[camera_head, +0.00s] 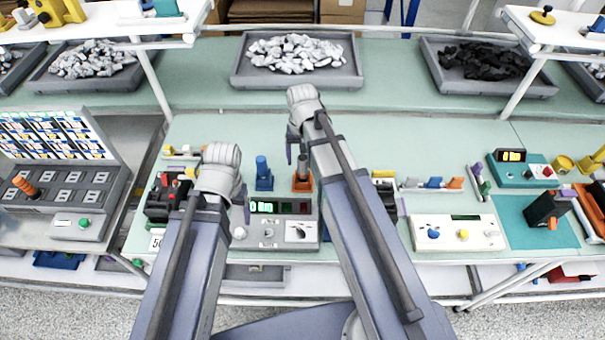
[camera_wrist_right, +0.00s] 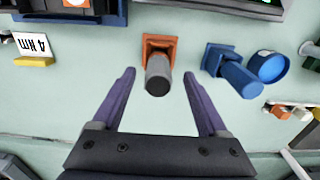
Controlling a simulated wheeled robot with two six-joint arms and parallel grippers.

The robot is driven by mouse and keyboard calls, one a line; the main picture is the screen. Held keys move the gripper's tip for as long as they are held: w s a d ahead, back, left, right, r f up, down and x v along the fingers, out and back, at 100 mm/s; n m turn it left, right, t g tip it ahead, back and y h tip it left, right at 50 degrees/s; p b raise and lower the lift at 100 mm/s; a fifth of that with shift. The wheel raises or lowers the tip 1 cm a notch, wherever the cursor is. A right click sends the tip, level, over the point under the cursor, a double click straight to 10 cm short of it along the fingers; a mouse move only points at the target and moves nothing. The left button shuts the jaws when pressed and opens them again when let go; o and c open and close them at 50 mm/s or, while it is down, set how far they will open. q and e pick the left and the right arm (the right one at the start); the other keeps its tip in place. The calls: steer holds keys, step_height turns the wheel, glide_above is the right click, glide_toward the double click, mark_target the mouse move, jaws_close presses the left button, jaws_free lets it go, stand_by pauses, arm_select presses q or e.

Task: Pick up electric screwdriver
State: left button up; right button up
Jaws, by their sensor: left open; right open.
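A grey cylinder standing in a square orange base (camera_head: 302,182) looks like the electric screwdriver, though its tool shape is not clear. In the right wrist view the grey cylinder (camera_wrist_right: 158,76) points toward the camera. My right gripper (camera_head: 301,152) is open above it. In the wrist view its two purple fingers (camera_wrist_right: 158,85) are apart, one on each side of the cylinder in the picture, with nothing held. My left gripper (camera_head: 235,198) is open and empty, to the left and nearer the front edge. Its far finger is partly hidden by the arm.
A blue cylinder in a blue base (camera_head: 264,175) stands just left of the orange one. A grey tester with a green display (camera_head: 268,232) is in front of them. The bench behind is clear up to the tray of pale pieces (camera_head: 240,72).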

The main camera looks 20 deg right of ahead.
mark_target(303, 168)
arm_select(q)
steer(key=shift+f, duration=0.15)
arm_select(e)
steer(key=shift+f, duration=0.15)
arm_select(q)
step_height(303, 168, down, 5)
steer(key=b, duration=0.5)
steer(key=shift+f, duration=0.15)
arm_select(e)
steer(key=f, duration=0.5)
steer(key=shift+w+d+f, duration=0.15)
steer(key=shift+w, duration=0.05)
jaws_close()
